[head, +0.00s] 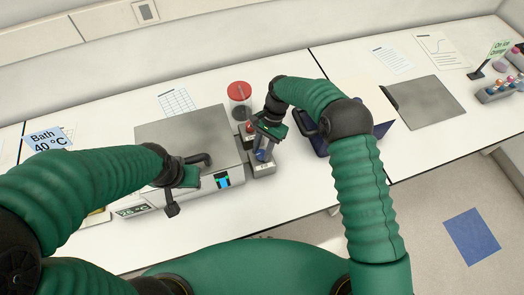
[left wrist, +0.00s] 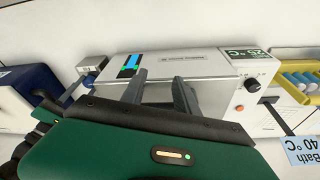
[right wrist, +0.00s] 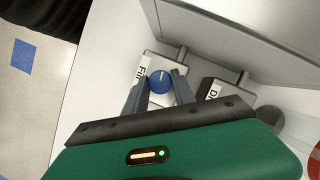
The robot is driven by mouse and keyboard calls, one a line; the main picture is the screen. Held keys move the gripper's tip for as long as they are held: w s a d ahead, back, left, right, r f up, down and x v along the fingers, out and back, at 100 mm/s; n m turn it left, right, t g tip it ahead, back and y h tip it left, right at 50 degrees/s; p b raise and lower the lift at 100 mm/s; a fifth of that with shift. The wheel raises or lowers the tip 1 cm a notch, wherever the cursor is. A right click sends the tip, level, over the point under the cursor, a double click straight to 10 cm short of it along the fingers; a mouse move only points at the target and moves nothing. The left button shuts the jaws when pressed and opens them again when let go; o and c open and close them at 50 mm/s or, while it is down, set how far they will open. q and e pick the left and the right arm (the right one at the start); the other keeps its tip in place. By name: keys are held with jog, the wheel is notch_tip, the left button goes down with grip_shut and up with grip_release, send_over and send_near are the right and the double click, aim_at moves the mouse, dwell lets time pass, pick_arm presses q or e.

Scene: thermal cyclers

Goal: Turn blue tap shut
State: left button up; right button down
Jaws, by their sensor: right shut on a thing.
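The blue tap (right wrist: 159,81) is a round knob with a white line on it, set on a grey block whose label is partly covered and starts "Fil". My right gripper (right wrist: 157,90) is shut on the knob, one finger on each side. In the head view the blue tap (head: 262,155) shows just below my right gripper (head: 264,138). The white line points roughly up in the right wrist view. My left gripper (left wrist: 160,82) is open and empty, its fingers apart in front of the grey bath unit (left wrist: 205,70).
A second block (right wrist: 214,88) with a label starting "D" stands beside the blue tap's block. A red-lidded jar (head: 239,90) stands behind. A dark blue box (head: 380,128) is to the right, and a grey plate (head: 428,102) lies beyond it.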

jog(key=n, duration=0.2)
jog(key=n+h+b, duration=0.1)
jog(key=n, duration=0.1)
jog(key=shift+w+a+g+h, duration=0.15)
jog(key=shift+w+g+h, duration=0.05)
jog(key=shift+g+h, duration=0.1)
jog(key=shift+r+n+h+b, duration=0.1)
jog(key=shift+n+h+b, duration=0.55)
jog(key=shift+n, duration=1.05)
jog(key=c, duration=1.4)
grip_release()
jog(key=shift+c, duration=0.2)
jog(key=o, duration=0.4)
